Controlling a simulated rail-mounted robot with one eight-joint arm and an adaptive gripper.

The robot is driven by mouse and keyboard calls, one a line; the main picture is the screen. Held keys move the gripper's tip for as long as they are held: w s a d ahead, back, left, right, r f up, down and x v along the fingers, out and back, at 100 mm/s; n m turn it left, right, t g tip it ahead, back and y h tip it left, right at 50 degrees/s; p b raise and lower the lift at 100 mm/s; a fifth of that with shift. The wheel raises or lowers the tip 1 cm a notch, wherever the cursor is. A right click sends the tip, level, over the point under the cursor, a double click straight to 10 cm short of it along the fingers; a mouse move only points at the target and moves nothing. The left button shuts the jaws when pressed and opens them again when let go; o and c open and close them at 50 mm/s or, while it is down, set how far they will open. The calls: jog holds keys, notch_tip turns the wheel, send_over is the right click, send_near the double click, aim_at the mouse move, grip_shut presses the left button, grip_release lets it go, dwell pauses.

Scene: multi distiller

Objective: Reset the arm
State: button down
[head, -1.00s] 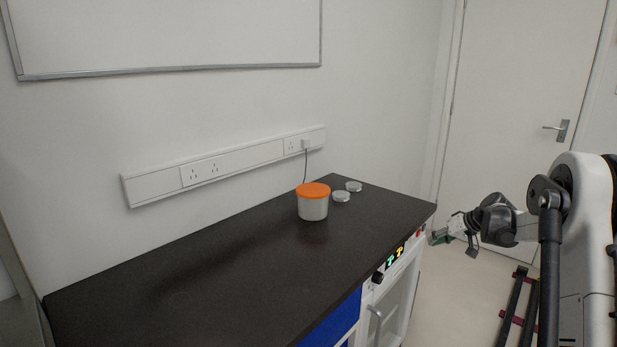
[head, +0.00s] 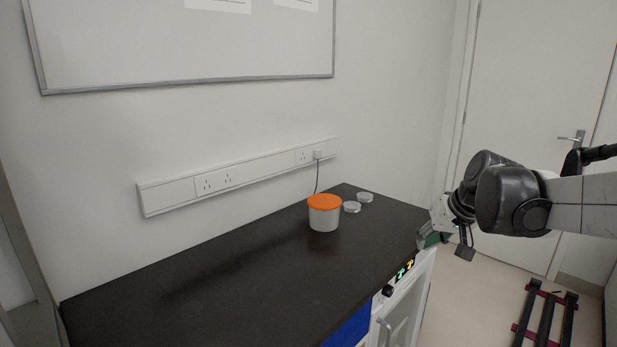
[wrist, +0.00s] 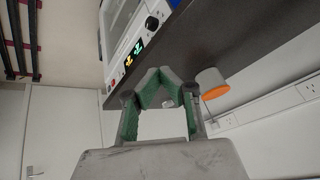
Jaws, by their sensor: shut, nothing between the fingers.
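My gripper (head: 426,240) is at the right end of the dark countertop (head: 230,275), beside its edge in the head view. In the wrist view my gripper (wrist: 155,82) shows green-padded fingers that meet at the tips, shut with nothing between them. My arm reaches in from the right of the head view, with dark wrist joints. Part of the gripper is hidden by the wrist in the head view.
A white tub with an orange lid (head: 324,212) and two small clear dishes (head: 352,207) (head: 365,197) stand near the wall. A white appliance with a lit display (head: 404,269) sits under the counter. A rail (head: 545,320) lies on the floor by the door (head: 535,120).

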jog(key=s+a+f+h+p, duration=0.1)
jog(key=s+a, duration=0.2)
jog(key=s, duration=1)
jog(key=s+a+f+t+h, duration=0.1)
jog(key=s+a, duration=0.2)
jog(key=s, duration=1)
jog(key=shift+a+f+p, duration=0.3)
jog(key=shift+f+p, duration=0.1)
jog(key=shift+w+d, duration=0.1)
jog(key=shift+w, duration=0.05)
